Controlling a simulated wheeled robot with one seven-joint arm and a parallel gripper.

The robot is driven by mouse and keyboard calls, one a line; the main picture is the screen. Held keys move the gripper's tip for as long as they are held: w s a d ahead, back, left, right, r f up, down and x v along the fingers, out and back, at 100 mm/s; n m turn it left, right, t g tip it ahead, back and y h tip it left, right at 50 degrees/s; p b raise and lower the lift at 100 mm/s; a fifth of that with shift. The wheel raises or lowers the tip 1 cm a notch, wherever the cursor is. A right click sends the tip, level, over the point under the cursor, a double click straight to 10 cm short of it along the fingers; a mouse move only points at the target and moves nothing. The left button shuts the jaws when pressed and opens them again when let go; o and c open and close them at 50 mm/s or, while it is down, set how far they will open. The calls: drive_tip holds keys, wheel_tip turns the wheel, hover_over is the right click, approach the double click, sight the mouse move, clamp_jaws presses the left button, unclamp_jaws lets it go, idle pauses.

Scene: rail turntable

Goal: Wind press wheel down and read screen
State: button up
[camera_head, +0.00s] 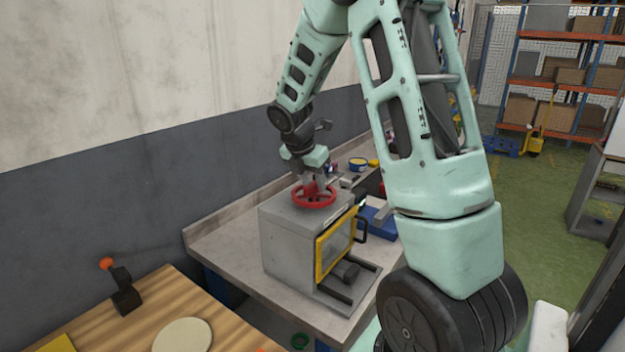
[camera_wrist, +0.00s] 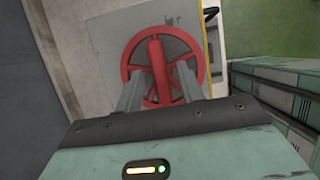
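The press is a grey box (camera_head: 285,240) on the grey bench, with a red spoked wheel (camera_head: 314,196) lying flat on top. The wheel also shows in the wrist view (camera_wrist: 162,66), with a thick red bar across its middle. My gripper (camera_head: 312,186) points down at the wheel from above. In the wrist view, my two grey fingers (camera_wrist: 160,78) stand apart, one on each side of the red bar, with visible gaps. The fingertips' depth and contact cannot be told. A yellow-framed pane (camera_head: 335,246) is on the box's front; no reading is legible on it.
A black handle (camera_head: 362,226) juts from the front's right side, and dark rails (camera_head: 350,290) lie below. A blue item (camera_head: 380,222) and small parts sit behind on the bench. A wooden table (camera_head: 160,315) with an orange-knobbed lever (camera_head: 122,285) stands at left. The wall is close behind.

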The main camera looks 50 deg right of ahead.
drive_tip(key=shift+d+f, duration=0.1)
drive_tip(key=shift+f, duration=0.15)
clamp_jaws()
